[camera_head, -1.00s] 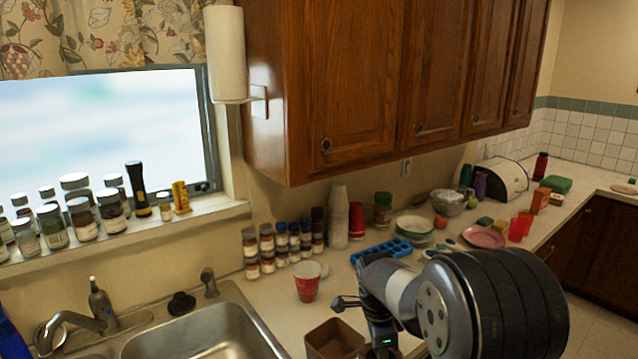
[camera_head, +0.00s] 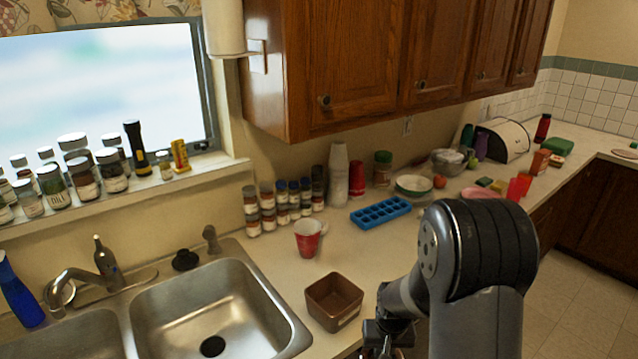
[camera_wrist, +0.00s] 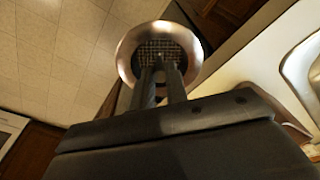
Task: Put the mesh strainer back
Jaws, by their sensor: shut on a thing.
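The mesh strainer (camera_wrist: 128,58) shows in the wrist view as a round, shiny metal rim around a dark mesh. My gripper (camera_wrist: 162,72) is shut on it, with both fingers reaching over the mesh. Tiled floor and the counter's edge lie behind the strainer in that view. In the head view my gripper (camera_head: 376,345) is low at the bottom edge, at the front of the counter, right of the brown square container. The strainer cannot be made out clearly there.
The sink (camera_head: 205,310) has an empty basin with a dark drain. The brown container (camera_head: 335,300), a red cup (camera_head: 307,240) and a blue ice tray (camera_head: 381,212) stand on the counter (camera_head: 270,270). Spice jars (camera_head: 283,207) line the wall. A blue bottle (camera_head: 18,295) stands at left.

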